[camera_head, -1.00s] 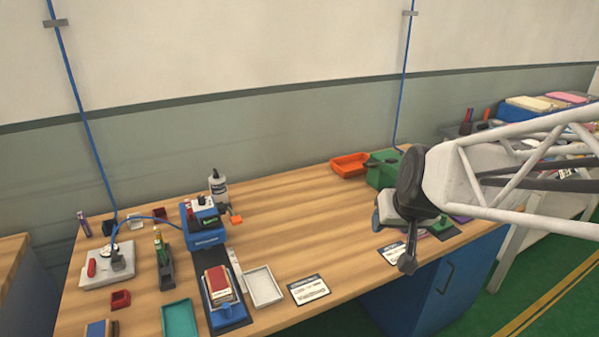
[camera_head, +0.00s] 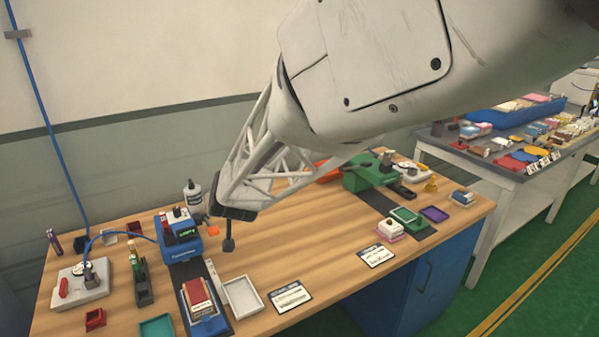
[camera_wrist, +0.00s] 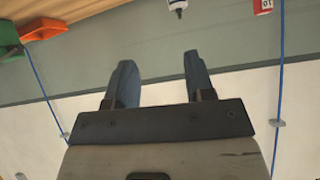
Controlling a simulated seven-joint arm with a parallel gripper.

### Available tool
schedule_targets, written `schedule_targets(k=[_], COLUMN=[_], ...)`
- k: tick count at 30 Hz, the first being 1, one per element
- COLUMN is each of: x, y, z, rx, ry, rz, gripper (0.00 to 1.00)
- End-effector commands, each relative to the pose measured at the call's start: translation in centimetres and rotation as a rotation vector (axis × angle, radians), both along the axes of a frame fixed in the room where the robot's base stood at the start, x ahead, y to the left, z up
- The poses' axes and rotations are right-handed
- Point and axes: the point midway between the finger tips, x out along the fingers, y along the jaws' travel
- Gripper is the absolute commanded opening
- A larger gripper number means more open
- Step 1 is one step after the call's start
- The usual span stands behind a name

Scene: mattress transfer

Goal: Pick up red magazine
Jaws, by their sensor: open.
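A red-topped block (camera_head: 199,294) sits in a blue frame on a dark mat at the front left of the table. A small red piece (camera_head: 63,286) lies on a pale plate at the far left. I cannot tell which of these is the red magazine. My gripper (camera_head: 229,244) hangs over the table, above and to the right of the red-topped block and apart from it. In the wrist view, the two fingers (camera_wrist: 158,76) stand apart with nothing between them. They face the wall, and the red-topped block is not seen there.
A blue device (camera_head: 180,240) and a white bottle (camera_head: 193,194) stand near my gripper. A white tray (camera_head: 242,296) and a teal tray (camera_head: 157,328) flank the red-topped block. A green box (camera_head: 366,174) stands at the back right. The table's middle is mostly bare.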

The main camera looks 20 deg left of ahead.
Motion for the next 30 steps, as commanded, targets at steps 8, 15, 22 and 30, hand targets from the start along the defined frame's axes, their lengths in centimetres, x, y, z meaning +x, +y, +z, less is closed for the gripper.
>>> schedule_targets(k=[8, 15, 22, 30], x=[-2.7, -5.0, -5.5, -5.4], y=[9.8, 14.3, 15.2, 15.2], z=[-2.7, -3.7, -3.9, -3.9], rx=[0.033, 0.053, 0.058, 0.057], ry=[-0.088, -0.135, -0.146, -0.145], rz=[0.057, 0.083, 0.088, 0.088], gripper=[0.49, 0.49, 0.49, 0.49])
